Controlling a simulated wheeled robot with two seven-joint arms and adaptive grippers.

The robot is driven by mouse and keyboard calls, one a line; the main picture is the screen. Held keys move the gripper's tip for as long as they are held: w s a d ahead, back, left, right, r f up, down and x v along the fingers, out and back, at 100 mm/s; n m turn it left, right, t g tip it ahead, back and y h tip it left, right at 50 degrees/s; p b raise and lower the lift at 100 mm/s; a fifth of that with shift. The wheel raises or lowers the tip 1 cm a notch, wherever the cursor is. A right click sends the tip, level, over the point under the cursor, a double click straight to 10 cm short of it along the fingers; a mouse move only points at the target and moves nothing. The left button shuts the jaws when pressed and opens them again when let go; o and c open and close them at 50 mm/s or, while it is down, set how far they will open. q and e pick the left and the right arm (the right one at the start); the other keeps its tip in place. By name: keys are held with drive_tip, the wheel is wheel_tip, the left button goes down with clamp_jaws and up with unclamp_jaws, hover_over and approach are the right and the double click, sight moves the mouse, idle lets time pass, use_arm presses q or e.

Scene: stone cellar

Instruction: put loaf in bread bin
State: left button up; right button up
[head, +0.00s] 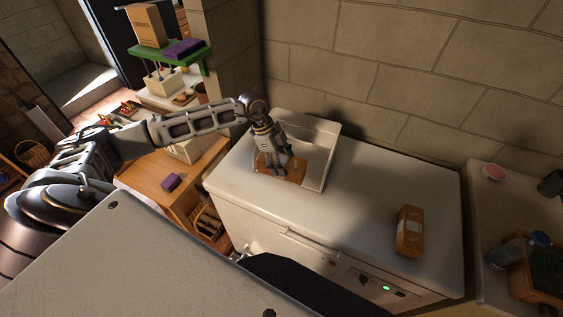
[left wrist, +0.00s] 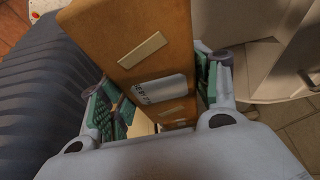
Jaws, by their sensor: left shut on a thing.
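My left gripper (head: 283,172) is shut on a brown-orange block (left wrist: 143,38), which bears pale strips and a white printed label in the left wrist view. The block may be the loaf, but I cannot tell for sure. The gripper's green-padded fingers (left wrist: 165,105) stand on either side of it. In the head view the gripper points down at the white open bin (head: 325,160), which looks like the bread bin and stands on a white chest. Brown shows under the fingers at the bin's near left part. Whether the block touches the bin's floor is hidden. My right gripper is out of view.
A brown packet with a pale label (head: 409,231) lies on the right of the white chest's top (head: 365,190). The chest top between bin and packet is clear. A stone wall is behind. A wooden table with a purple block (head: 171,182) stands left.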

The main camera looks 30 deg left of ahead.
use_arm(q)
drive_tip(key=shift+w, duration=0.15)
drive_tip(key=shift+w+f, duration=0.7)
drive_tip(key=shift+f, duration=0.1)
drive_tip(key=shift+w+a+f+b, duration=0.2)
drive_tip(key=shift+w+f+b, duration=0.35)
drive_tip(key=shift+w+f, duration=0.4)
drive_tip(key=w+f+b, duration=0.1)
drive_tip(key=f+b, duration=0.1)
drive_tip(key=w+f+b, duration=0.1)
drive_tip(key=w+b, duration=0.1)
drive_tip(key=b, duration=0.1)
drive_tip(key=shift+w+a+f, duration=0.2)
drive_tip(key=shift+f, duration=0.15)
drive_tip(key=shift+w+a+f+b, duration=0.2)
drive_tip(key=shift+w+f+b, duration=0.65)
drive_tip(key=shift+w+f, duration=0.6)
drive_tip(key=shift+f, duration=0.4)
drive_tip(key=o, duration=1.3)
